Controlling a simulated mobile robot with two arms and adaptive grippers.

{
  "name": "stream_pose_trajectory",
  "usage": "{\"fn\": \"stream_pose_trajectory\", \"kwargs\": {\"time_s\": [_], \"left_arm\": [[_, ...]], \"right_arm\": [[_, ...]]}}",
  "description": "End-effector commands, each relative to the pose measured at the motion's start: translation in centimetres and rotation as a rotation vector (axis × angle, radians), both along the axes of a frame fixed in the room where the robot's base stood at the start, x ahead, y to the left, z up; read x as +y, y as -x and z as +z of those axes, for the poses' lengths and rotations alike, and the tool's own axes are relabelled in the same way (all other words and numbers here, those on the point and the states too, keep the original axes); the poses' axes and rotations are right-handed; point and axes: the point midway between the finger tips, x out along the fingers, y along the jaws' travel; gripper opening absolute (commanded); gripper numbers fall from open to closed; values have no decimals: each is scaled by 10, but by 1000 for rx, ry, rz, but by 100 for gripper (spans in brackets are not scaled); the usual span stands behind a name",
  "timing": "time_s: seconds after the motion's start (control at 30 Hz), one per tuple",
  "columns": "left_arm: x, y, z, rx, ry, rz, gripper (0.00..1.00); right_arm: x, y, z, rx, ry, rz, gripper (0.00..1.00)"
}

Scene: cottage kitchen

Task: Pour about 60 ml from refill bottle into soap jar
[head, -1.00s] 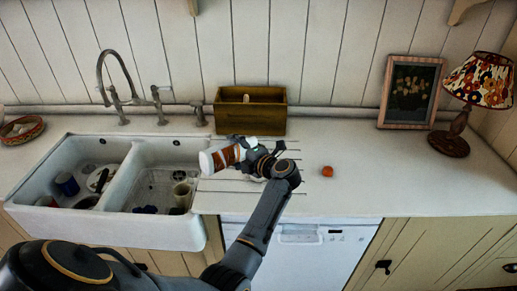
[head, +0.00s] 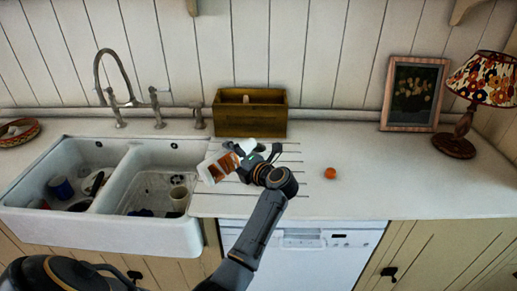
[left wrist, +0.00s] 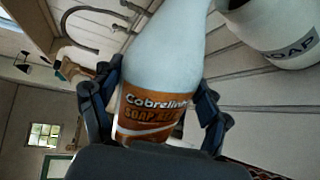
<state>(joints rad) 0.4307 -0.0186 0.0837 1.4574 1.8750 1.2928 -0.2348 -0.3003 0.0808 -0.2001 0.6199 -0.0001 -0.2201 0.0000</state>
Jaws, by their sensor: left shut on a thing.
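The refill bottle (head: 222,163) is white with an orange-brown label and is tilted, one white end toward the lower left in the head view. My left gripper (head: 262,162) is shut on it, above the counter right of the sink. In the left wrist view the bottle (left wrist: 160,60) lies between both fingers (left wrist: 155,108), with the label facing the camera; its mouth is out of frame. The white soap jar (left wrist: 279,30), marked SOAP, is partly in view at the upper right, apart from the bottle there. In the head view the jar is not clearly distinguishable. My right gripper is not in view.
A double sink (head: 110,232) with dishes is on the left. A wooden box (head: 250,119) stands behind the bottle. A small round orange thing (head: 330,173) lies on the counter (head: 390,185). A picture frame (head: 412,93) and lamp (head: 456,138) stand at right. The counter's right-front area is clear.

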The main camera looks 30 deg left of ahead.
Motion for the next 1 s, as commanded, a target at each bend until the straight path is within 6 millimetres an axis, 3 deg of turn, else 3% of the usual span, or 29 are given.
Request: {"fn": "stream_pose_trajectory", "kwargs": {"time_s": [0.43,1.0], "left_arm": [[0,0,-2,-38,6,0,31],[-1,-10,-22,-413,100,1,31]], "right_arm": [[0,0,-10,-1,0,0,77],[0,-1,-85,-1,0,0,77]]}}
